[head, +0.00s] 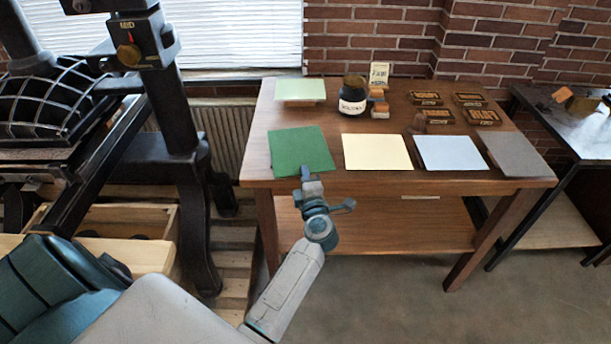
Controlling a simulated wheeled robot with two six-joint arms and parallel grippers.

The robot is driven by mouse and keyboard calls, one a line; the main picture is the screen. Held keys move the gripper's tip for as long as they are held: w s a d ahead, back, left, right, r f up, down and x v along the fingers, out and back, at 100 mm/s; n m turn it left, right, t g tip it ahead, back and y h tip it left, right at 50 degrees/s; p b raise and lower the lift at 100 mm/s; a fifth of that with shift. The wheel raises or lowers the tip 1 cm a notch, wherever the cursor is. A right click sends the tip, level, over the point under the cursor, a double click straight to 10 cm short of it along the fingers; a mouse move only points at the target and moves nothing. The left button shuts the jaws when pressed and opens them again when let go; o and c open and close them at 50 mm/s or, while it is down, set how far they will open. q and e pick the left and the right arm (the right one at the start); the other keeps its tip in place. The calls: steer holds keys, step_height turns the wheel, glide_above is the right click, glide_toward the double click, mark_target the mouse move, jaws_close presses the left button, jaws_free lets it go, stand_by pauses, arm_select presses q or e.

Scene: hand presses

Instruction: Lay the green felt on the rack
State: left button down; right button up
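The green felt (300,149) is a flat dark green square at the front left of the wooden table top. My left gripper (306,172) is at the table's front edge, with its tips over the front edge of the felt. The fingers are too small to tell whether they are open or shut on it. My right gripper is not in view. I cannot pick out a rack for certain.
Cream (377,152), pale blue (450,153) and grey (513,154) sheets lie right of the felt. Behind are a pale green-topped stack (300,91), a dark jar (352,99) and several dark blocks (438,117). A black press (175,110) stands left.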

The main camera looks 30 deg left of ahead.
arm_select(q)
steer(key=c, duration=1.4)
jaws_free()
steer(key=v, duration=0.6)
steer(key=shift+p, duration=0.45)
